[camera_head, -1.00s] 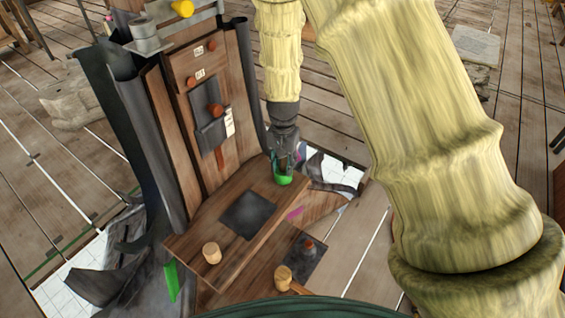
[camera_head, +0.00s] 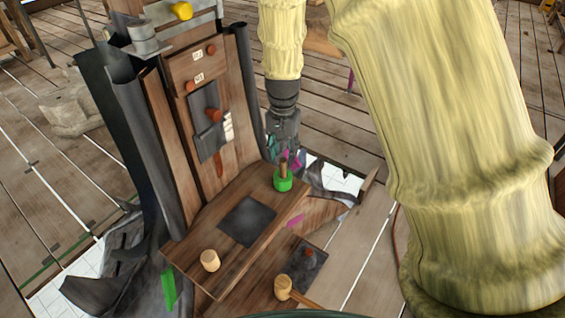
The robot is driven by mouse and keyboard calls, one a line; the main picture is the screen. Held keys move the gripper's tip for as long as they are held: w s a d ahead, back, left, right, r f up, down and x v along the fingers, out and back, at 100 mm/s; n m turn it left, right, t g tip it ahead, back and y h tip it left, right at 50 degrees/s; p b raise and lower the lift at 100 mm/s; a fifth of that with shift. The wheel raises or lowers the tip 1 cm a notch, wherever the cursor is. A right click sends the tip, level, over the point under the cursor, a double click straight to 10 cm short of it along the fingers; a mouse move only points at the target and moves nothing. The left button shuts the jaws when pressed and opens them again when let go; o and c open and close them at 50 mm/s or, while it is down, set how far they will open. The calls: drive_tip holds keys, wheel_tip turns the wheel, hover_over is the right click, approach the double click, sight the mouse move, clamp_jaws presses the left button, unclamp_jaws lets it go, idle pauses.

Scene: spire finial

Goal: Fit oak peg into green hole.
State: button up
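The green hole piece (camera_head: 283,184) is a bright green collar on the right end of the wooden ledge. A brown oak peg (camera_head: 283,166) stands upright in it, its top showing above the green rim. How deep it sits cannot be seen. My gripper (camera_head: 281,150) is just behind and above the collar, hanging below the yellow arm link. It appears apart from the peg, but the fingers are small and dark, and their opening is unclear.
A pale wooden cylinder (camera_head: 210,260) stands at the ledge's left front, near a dark square plate (camera_head: 248,221). The upright panel (camera_head: 198,110) with red knobs rises behind the ledge.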

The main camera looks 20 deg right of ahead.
drive_tip(key=shift+r+b, duration=0.35)
drive_tip(key=shift+r, duration=2)
